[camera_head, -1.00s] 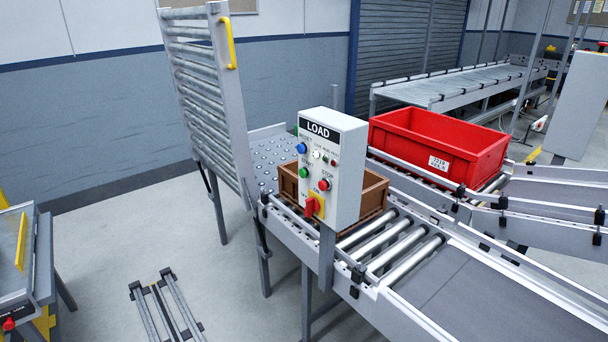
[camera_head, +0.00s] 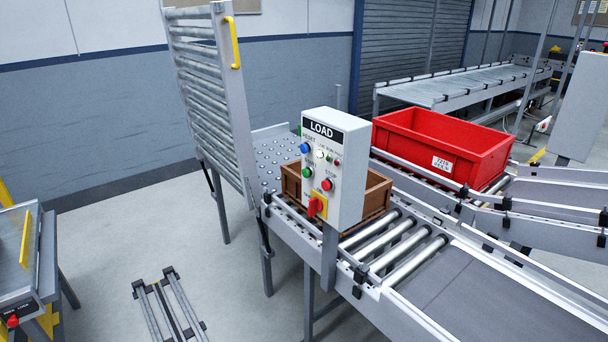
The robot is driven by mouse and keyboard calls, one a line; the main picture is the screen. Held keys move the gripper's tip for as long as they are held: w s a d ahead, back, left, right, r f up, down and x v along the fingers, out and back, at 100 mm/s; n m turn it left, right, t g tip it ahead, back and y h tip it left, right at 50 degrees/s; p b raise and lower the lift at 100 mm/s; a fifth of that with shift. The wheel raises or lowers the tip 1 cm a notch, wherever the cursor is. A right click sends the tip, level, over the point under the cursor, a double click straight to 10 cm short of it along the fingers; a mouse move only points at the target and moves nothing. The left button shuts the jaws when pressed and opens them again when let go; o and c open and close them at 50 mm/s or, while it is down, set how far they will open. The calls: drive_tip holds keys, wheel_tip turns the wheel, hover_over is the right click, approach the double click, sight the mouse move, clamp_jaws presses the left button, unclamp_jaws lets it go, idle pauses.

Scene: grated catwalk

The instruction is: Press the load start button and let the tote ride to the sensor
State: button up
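The grey LOAD control box (camera_head: 335,165) stands on a post at the near side of the conveyor. It carries a blue reset button (camera_head: 304,148), a green start button (camera_head: 307,173), a red stop button (camera_head: 327,185) and a red switch on a yellow plate (camera_head: 317,206). A brown tote (camera_head: 375,199) sits on the conveyor behind the box, which hides part of it. A red tote (camera_head: 440,146) with a white label sits on the conveyor further back. I cannot make out which part is the sensor. My gripper is not in view.
A raised roller gate (camera_head: 205,95) with a yellow handle stands left of the box. Bare rollers (camera_head: 395,245) and a grey belt (camera_head: 490,300) run to the lower right. A low rail frame (camera_head: 170,305) lies on the open floor. A side station (camera_head: 25,262) stands at the left edge.

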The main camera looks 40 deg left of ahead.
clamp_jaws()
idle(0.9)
